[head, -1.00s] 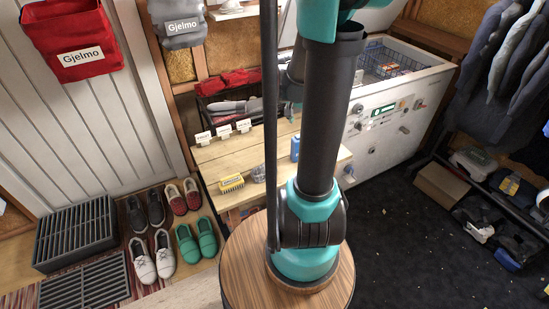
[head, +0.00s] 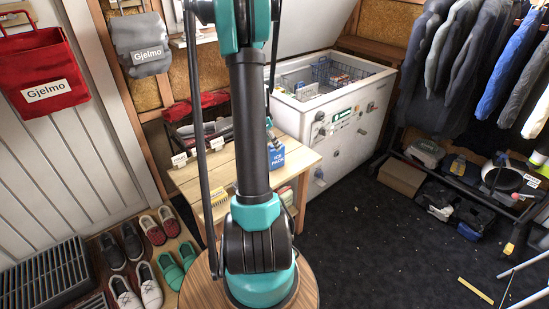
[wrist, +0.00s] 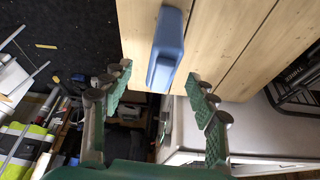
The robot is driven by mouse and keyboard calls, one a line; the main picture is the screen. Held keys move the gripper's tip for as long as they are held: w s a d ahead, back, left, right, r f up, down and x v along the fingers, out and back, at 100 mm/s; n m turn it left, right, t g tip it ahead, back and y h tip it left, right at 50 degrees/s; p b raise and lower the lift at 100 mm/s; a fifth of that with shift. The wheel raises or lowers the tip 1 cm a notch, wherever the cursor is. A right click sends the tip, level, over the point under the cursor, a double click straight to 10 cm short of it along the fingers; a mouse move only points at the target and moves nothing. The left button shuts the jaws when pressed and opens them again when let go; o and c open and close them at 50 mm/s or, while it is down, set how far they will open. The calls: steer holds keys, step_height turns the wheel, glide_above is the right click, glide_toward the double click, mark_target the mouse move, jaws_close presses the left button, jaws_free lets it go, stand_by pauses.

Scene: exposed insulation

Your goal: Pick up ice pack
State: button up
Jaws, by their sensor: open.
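The blue ice pack (head: 277,158), with "ICE PACK" lettering facing me, stands at the right part of the wooden bench (head: 195,178), just right of my arm column in the head view. In the wrist view the ice pack (wrist: 167,48) is a narrow blue block near the top middle, at the edge of the planks. My gripper (wrist: 160,78) is open, its green-padded fingers spread to the left and right. The pack's lower end reaches toward the gap between the fingertips and appears apart from both.
An open white chest freezer (head: 345,120) with baskets stands right of the bench. The dark floor (head: 390,240) at right is mostly clear.

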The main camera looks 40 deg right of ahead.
mark_target(278, 155)
steer(key=shift+x, duration=5.15)
steer(key=shift+w, duration=0.15)
steer(key=shift+c, duration=0.4)
jaws_close()
